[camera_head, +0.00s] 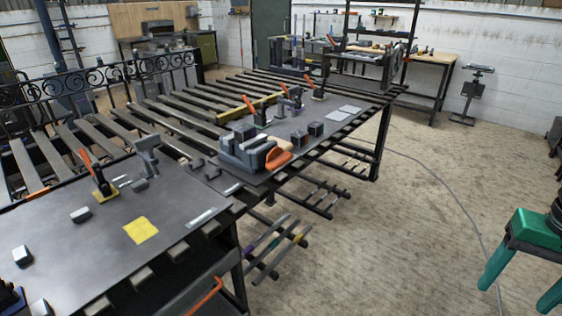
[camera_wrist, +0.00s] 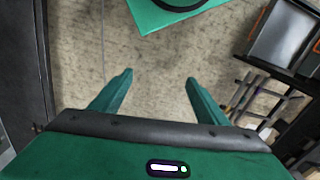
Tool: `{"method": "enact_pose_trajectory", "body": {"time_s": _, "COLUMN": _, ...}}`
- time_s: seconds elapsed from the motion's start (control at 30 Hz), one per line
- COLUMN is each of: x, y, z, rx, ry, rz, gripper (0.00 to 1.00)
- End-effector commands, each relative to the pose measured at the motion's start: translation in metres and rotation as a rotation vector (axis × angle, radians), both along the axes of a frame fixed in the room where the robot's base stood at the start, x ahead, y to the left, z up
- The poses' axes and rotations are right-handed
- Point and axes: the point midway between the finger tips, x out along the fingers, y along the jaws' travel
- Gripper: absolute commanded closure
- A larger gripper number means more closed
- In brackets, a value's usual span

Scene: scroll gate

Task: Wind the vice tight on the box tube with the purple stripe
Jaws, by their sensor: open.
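The grey vice (camera_head: 245,150) stands on the far worktable, near its front edge. An orange handle (camera_head: 279,158) sits at its right end. A pale block shows by the jaws; I cannot tell how wide the jaws stand. Several box tubes lie on a low rack under the table, and one on the left looks purple-striped (camera_head: 256,243). Tubes also show in the wrist view (camera_wrist: 243,98), where stripes are unclear. My gripper (camera_head: 515,297) is at the right of the head view, well away from vice and tubes. In the wrist view (camera_wrist: 157,82) its green fingers are apart and empty, above bare floor.
The near worktable (camera_head: 70,240) holds a yellow sheet (camera_head: 141,230), small blocks and an orange-handled clamp (camera_head: 98,180). Two dark blocks (camera_head: 307,133) stand right of the vice. A cable (camera_head: 440,185) crosses the floor. Open floor lies between my gripper and the tables.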

Motion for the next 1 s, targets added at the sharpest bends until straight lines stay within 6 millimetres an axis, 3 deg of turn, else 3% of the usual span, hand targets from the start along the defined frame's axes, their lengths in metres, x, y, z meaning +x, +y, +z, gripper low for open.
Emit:
{"method": "enact_pose_trajectory", "body": {"time_s": 0.03, "x": 0.008, "y": 0.001, "z": -0.003, "rx": -0.006, "ry": -0.002, "rz": 0.039, "gripper": 0.19}}
{"method": "enact_pose_trajectory", "body": {"time_s": 0.1, "x": 0.026, "y": 0.006, "z": -0.009, "rx": -0.012, "ry": -0.011, "rz": 0.122, "gripper": 0.02}}
{"method": "enact_pose_trajectory", "body": {"time_s": 0.13, "x": 0.035, "y": 0.008, "z": -0.013, "rx": -0.015, "ry": -0.016, "rz": 0.168, "gripper": 0.0}}
{"method": "enact_pose_trajectory", "body": {"time_s": 0.27, "x": 0.084, "y": 0.024, "z": -0.033, "rx": -0.01, "ry": -0.059, "rz": 0.416, "gripper": 0.0}}
{"method": "enact_pose_trajectory", "body": {"time_s": 0.47, "x": 0.156, "y": 0.072, "z": -0.074, "rx": 0.051, "ry": -0.174, "rz": 0.8, "gripper": 0.0}}
{"method": "enact_pose_trajectory", "body": {"time_s": 0.73, "x": 0.23, "y": 0.169, "z": -0.119, "rx": 0.201, "ry": -0.447, "rz": 1.208, "gripper": 0.0}}
{"method": "enact_pose_trajectory", "body": {"time_s": 0.87, "x": 0.257, "y": 0.221, "z": -0.127, "rx": 0.276, "ry": -0.632, "rz": 1.336, "gripper": 0.0}}
{"method": "enact_pose_trajectory", "body": {"time_s": 1.0, "x": 0.284, "y": 0.273, "z": -0.122, "rx": 0.341, "ry": -0.862, "rz": 1.412, "gripper": 0.0}}
